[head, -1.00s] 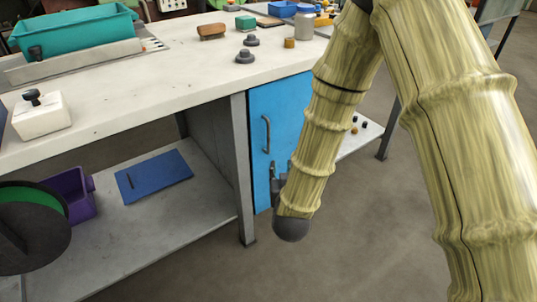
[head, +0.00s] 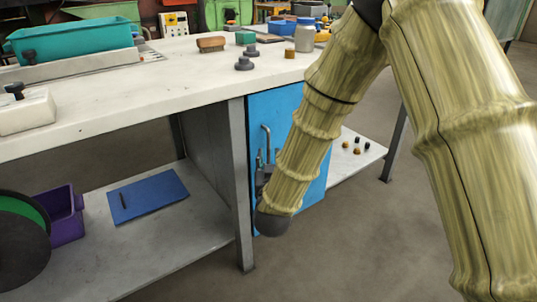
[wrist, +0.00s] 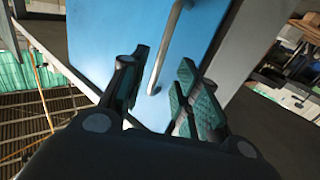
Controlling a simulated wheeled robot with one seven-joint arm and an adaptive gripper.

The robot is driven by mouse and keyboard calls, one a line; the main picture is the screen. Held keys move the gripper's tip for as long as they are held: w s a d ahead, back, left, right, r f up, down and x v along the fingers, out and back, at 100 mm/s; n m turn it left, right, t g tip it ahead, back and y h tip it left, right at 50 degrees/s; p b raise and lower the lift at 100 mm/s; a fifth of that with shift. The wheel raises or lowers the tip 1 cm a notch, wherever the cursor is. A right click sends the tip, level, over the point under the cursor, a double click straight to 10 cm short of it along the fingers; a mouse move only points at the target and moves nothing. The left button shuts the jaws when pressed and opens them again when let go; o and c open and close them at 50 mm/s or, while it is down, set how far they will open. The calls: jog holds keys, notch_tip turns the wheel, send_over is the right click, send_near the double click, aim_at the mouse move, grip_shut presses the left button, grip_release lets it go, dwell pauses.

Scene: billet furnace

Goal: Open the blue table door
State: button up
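The blue table door (head: 274,112) is under the worktop, beside a grey table leg, and looks closed. Its upright metal handle (head: 266,143) is on the left part of the door. In the wrist view the handle (wrist: 166,45) runs down between my gripper's two fingers (wrist: 157,88). The fingers are apart, one on each side of the handle's lower end, and I see no clear contact. In the head view my gripper (head: 262,172) is at the handle's lower end, partly hidden by my arm. The blue door also fills the middle of the wrist view (wrist: 105,40).
The white worktop (head: 130,87) overhangs the door and carries a teal bin (head: 75,42), a brush and several small parts. A grey leg (head: 240,190) stands left of the door. The lower shelf holds a blue clipboard (head: 150,195) and a purple bin (head: 66,215). The floor in front is clear.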

aim_at(268, 149)
jog(key=shift+w+a+b, duration=0.1)
jog(key=shift+w+b, duration=0.5)
jog(key=shift+w, duration=2.05)
grip_shut()
